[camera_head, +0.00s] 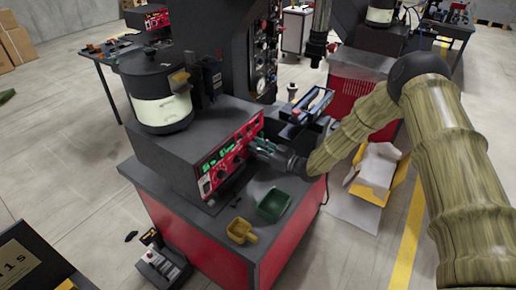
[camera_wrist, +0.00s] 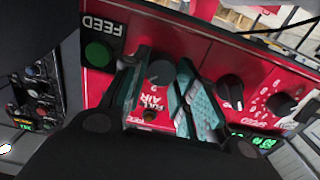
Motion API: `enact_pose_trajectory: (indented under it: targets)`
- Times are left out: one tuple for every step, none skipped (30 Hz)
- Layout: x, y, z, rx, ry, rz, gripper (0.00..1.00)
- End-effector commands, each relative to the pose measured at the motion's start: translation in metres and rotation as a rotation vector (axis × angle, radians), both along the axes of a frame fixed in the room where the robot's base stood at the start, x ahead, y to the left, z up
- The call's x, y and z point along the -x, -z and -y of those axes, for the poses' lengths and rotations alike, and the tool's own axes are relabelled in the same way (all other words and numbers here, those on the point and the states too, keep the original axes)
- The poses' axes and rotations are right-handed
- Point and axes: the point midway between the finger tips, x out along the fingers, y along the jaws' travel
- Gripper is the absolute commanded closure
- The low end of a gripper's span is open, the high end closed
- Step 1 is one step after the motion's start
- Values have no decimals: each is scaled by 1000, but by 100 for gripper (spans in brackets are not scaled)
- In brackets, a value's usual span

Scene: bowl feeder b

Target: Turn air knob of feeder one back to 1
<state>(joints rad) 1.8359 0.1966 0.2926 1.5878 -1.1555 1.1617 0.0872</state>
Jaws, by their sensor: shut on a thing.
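The red control panel (camera_head: 228,150) is on the front of a dark feeder box with a bowl on top. In the wrist view the red panel (camera_wrist: 205,50) fills the upper middle. My gripper (camera_head: 260,145) is at the right end of the panel in the head view, shut on this knob. The fingers cover its sides, and I cannot read its pointer setting.
A green FEED button (camera_wrist: 98,54) is left of the knob; a black knob (camera_wrist: 231,90) is right of it. A yellow box (camera_head: 370,193) is right of the bench.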

Motion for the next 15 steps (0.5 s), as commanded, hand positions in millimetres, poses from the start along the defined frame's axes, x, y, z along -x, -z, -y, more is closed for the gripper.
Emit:
enact_pose_trajectory:
  targets:
    - [0,2,0,3,0,1,96]
    - [0,2,0,5,0,4,96]
    - [0,3,0,8,0,8,96]
    - [0,3,0,11,0,13,96]
    - [0,3,0,15,0,19,96]
    - [0,4,0,21,0,29,96]
    - [0,4,0,27,0,39,96]
    - [0,4,0,34,0,49,96]
    - [0,5,0,45,0,65,96]
    - [0,6,0,54,-1,78,96]
    - [1,6,0,63,-1,93,96]
    - [1,7,-1,78,-2,114,96]
    - [1,7,-1,90,-2,131,96]
    - [1,8,-1,101,-1,148,96]
    - [1,8,-1,119,-1,174,96]
